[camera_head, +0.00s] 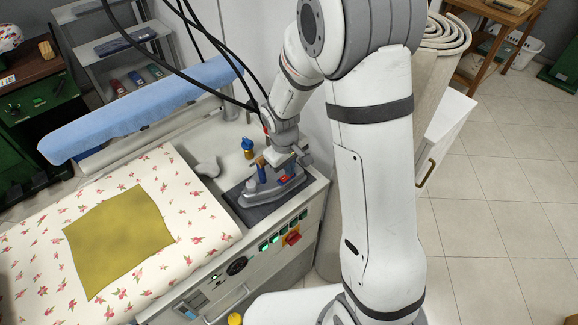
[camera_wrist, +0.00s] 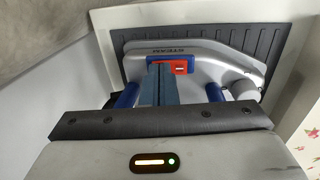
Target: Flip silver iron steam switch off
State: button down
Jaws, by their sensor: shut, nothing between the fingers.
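The silver iron (camera_head: 272,188) rests on a dark pad (camera_head: 257,212) at the right end of the ironing station. In the wrist view the iron's silver body (camera_wrist: 215,65) carries a "STEAM" label and a red switch (camera_wrist: 181,67) in a blue surround. My gripper (camera_head: 284,160) is over the iron. In the wrist view its fingers (camera_wrist: 159,70) are closed together and empty, with the tips over the blue surround just left of the red part. I cannot tell whether they touch the switch. The fingers hide part of the surround, and my gripper body hides the iron's lower part.
A floral-covered board (camera_head: 190,215) with an olive cloth (camera_head: 119,240) lies to the left. A blue padded arm (camera_head: 140,110) and a small blue-and-yellow bottle (camera_head: 248,148) are behind. Dark cables hang near my wrist. The station's front panel (camera_head: 265,250) has several buttons. Tiled floor is open at right.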

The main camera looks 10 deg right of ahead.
jog(key=shift+d+f+b, duration=0.1)
jog(key=shift+f+b, duration=0.2)
jog(key=shift+b, duration=0.15)
jog(key=shift+r, duration=0.15)
jog(key=shift+s, duration=0.1)
jog(key=shift+s+a, duration=0.35)
jog(key=shift+a, duration=0.35)
jog(key=shift+r, duration=0.1)
jog(key=shift+r, duration=0.1)
